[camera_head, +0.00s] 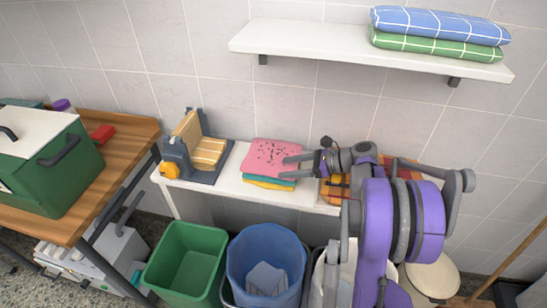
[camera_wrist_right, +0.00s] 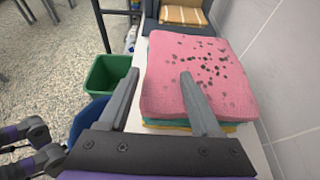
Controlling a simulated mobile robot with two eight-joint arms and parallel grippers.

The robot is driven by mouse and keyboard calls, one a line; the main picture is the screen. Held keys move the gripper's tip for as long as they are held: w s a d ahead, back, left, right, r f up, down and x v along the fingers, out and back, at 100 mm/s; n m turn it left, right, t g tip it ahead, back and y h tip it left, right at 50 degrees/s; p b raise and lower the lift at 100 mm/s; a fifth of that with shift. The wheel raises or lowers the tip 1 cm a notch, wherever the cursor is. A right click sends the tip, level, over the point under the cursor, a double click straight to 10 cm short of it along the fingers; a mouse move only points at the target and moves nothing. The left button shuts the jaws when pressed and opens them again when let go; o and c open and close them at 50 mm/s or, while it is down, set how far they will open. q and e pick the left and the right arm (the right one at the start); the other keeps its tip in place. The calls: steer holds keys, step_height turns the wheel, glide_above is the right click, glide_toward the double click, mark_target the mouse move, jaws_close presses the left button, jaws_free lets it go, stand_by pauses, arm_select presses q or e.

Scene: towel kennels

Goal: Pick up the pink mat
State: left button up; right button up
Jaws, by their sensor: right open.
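The pink mat (camera_head: 268,156) with dark specks lies folded on top of a small stack on the white bench. Teal and yellow folded cloths (camera_head: 268,182) show beneath it. In the right wrist view the mat (camera_wrist_right: 200,70) fills the middle, its near edge facing me. My right gripper (camera_head: 287,168) is open at the mat's right side in the head view. In the wrist view the right gripper (camera_wrist_right: 160,74) has one finger over the mat and the other just left of its edge. Contact cannot be told. My left gripper is not in view.
A grey stand with striped cushions (camera_head: 205,152) is left of the stack; an orange plaid cloth (camera_head: 330,190) is right of it, partly behind my arm. Green (camera_head: 185,262) and blue (camera_head: 265,255) bins stand below. A wall shelf (camera_head: 330,42) holds folded towels (camera_head: 440,25).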

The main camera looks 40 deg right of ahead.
mark_target(274, 169)
steer(key=x, duration=0.4)
steer(key=shift+w+a, duration=0.1)
steer(key=shift+a, duration=0.05)
jaws_close()
